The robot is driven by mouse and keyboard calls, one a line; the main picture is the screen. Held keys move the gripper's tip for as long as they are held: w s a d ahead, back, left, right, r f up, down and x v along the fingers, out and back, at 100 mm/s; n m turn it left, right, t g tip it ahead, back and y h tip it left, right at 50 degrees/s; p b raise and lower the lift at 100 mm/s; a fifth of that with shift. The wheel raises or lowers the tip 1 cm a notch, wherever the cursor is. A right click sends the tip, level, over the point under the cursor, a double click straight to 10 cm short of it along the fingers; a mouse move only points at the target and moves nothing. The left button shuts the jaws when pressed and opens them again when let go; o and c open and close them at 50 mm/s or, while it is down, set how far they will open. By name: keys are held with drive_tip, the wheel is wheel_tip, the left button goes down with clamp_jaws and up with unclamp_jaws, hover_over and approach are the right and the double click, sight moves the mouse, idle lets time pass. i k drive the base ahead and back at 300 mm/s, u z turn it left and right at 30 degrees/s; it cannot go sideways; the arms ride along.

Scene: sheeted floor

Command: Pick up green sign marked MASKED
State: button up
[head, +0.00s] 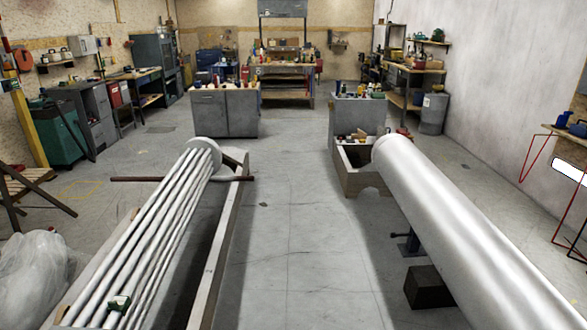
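A small green sign with pale markings (10,86) is fixed to the yellow post at the far left edge; its lettering is too small to read. A small green and white object (119,303) rests on the silver pipes at the lower left; I cannot tell whether it is a sign. No readable MASKED text shows. My gripper is not in view, so its state and distance to these things do not show.
A bundle of long silver pipes (160,225) fills the left foreground. A large silver cylinder (450,220) fills the right. Bare grey floor (290,230) lies between them. Grey cabinets (225,112) and a workbench stand behind. Crumpled clear plastic (35,275) lies at the lower left.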

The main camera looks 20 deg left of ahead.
sight(122, 303)
drive_tip(key=i, duration=0.95)
drive_tip(key=u, duration=3.95)
drive_tip(key=i, duration=0.1)
drive_tip(key=z, duration=2.15)
drive_tip(key=k, duration=0.3)
drive_tip(key=u, duration=2.6)
